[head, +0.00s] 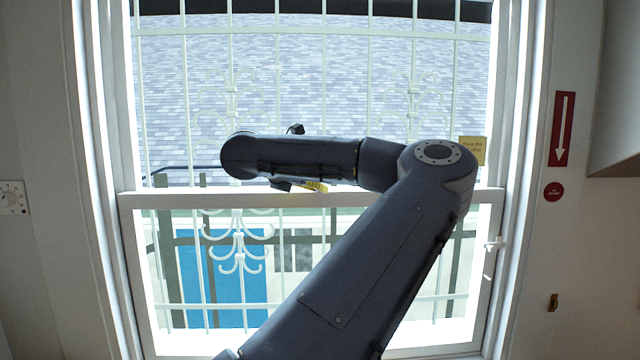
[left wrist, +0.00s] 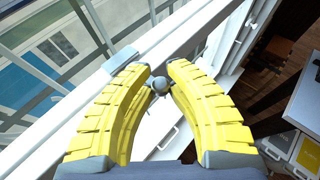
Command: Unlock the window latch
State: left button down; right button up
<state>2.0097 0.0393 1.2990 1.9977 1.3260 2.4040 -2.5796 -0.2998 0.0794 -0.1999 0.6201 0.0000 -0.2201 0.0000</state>
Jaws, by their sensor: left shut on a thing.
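The white sash window (head: 150,200) fills the middle of the head view. My left arm crosses it, and only a yellow bit of my left gripper (head: 316,186) shows at the meeting rail; the latch is hidden there. In the left wrist view, the curved yellow fingers of my left gripper (left wrist: 160,72) are closed around the latch's small grey round knob (left wrist: 160,84). A light grey latch part (left wrist: 121,60) lies on the white rail just beyond the left finger. I cannot tell how far the latch is turned. My right gripper is in neither view.
White bars (head: 238,250) stand outside the glass. A yellow note (head: 472,150) is at the right of the window, with a white handle (head: 494,244) on the right frame below.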

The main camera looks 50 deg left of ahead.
pick_arm(q)
jog(key=shift+f, duration=0.1)
dwell(0.4)
jog(key=c, duration=1.3)
grip_release()
jog(key=v, duration=1.2)
jog(key=shift+a, duration=0.15)
